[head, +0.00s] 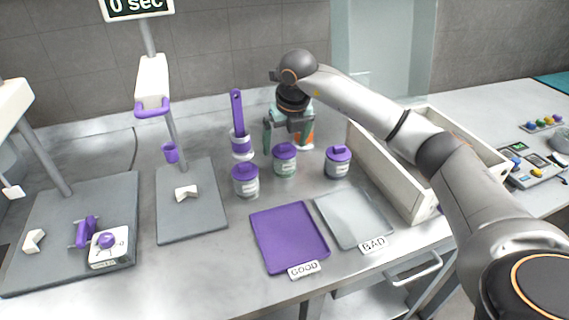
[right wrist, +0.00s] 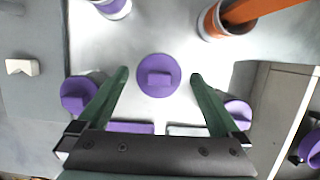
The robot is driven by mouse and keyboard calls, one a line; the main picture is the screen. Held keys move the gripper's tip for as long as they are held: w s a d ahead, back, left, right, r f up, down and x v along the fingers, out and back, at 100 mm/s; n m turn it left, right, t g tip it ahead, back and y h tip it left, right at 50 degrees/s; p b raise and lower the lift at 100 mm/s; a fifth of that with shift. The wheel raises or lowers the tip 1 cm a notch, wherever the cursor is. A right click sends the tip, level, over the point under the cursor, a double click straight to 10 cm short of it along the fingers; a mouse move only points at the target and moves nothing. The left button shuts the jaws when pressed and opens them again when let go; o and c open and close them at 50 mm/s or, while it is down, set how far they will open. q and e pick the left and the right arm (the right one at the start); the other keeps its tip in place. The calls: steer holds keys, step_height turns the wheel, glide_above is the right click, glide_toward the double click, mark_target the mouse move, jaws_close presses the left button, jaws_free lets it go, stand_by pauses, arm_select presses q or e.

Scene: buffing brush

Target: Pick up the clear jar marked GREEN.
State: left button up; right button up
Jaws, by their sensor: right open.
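Three clear jars with purple lids stand on the metal bench. The middle jar (head: 285,162) has a greenish tint; its label is too small to read, so I cannot confirm the word GREEN. The left jar (head: 245,183) and the right jar (head: 337,165) flank it. My right gripper (head: 287,138) is open and points down, just behind and above the middle jar in the head view. In the right wrist view the middle jar's purple lid (right wrist: 158,76) lies between the open fingertips (right wrist: 158,73), with clear gaps on both sides. My left gripper is not in view.
A purple GOOD tray (head: 288,238) and a grey BAD tray (head: 352,216) lie in front of the jars. A white cup with a purple-handled tool (head: 240,140) and an orange-handled one (right wrist: 228,20) stand behind. A pale open bin (head: 390,170) is at right.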

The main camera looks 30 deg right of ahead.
steer(key=shift+w+f, duration=0.2)
steer(key=shift+f, duration=0.45)
jaws_close()
stand_by(0.4)
steer(key=shift+r, duration=0.1)
